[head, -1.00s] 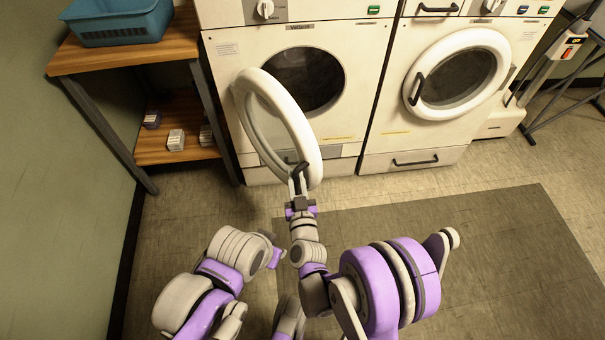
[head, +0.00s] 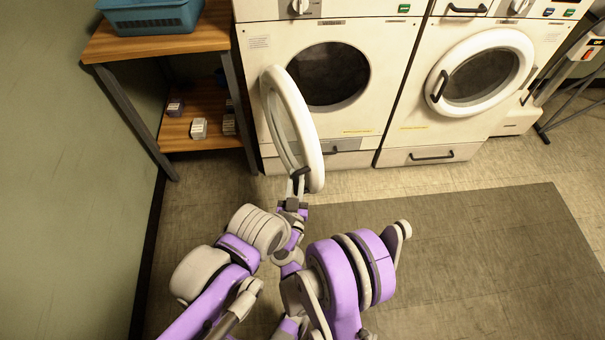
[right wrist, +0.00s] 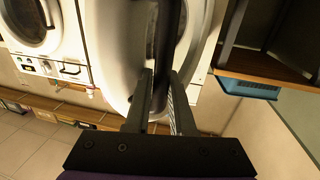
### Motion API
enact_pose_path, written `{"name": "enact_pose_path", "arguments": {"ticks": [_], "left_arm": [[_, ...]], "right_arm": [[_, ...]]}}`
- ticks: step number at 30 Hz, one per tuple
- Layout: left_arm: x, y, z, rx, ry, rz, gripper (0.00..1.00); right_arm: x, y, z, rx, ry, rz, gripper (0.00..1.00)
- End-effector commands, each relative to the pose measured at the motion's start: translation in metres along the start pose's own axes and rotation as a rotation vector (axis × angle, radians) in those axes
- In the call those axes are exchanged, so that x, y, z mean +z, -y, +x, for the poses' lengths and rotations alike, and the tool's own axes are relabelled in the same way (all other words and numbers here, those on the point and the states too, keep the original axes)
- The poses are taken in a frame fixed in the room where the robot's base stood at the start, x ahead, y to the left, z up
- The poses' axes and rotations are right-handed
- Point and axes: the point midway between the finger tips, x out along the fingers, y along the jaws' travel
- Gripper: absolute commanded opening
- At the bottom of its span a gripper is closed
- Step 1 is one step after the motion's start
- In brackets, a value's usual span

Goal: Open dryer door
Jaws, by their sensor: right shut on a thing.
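The left dryer (head: 262,105) stands against the back wall with its round white door (head: 313,140) swung wide open on the left side. The dark drum opening (head: 330,75) is exposed. My right gripper (head: 297,185) is shut on the dark door handle (head: 301,173) at the door's near edge. In the right wrist view the gripper fingers (right wrist: 160,100) straddle the dark handle (right wrist: 168,50), with the white door ring (right wrist: 112,55) beside them.
A second dryer (head: 410,125) on the right has its round door (head: 518,60) shut. A wooden shelf (head: 205,40) with a blue basket (head: 150,18) and small boxes (head: 199,128) stands left of the open door. A dark mat (head: 470,240) covers clear floor at right.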

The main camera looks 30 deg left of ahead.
Motion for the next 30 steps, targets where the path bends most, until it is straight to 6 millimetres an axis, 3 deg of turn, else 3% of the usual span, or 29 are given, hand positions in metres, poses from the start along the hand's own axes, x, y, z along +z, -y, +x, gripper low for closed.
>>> {"name": "enact_pose_path", "arguments": {"ticks": [21, 22, 24, 30], "left_arm": [[-0.0006, 0.0003, -0.0031, -0.001, 0.0, 0.0, 0.35], [-0.0006, 0.0003, -0.0031, -0.001, 0.0, 0.0, 0.35], [-0.0006, 0.0003, -0.0031, -0.001, 0.0, 0.0, 0.35], [-0.0007, 0.0003, -0.0033, -0.001, 0.0, 0.0, 0.35]], "right_arm": [[0.0081, 0.0033, -0.0063, 0.026, 0.022, 0.0, 0.0], [0.0081, 0.0033, -0.0063, 0.026, 0.022, 0.0, 0.24], [0.008, 0.0034, -0.0062, 0.026, 0.022, 0.001, 0.34], [0.0072, 0.0039, -0.0059, 0.025, 0.021, 0.0, 0.34]]}}
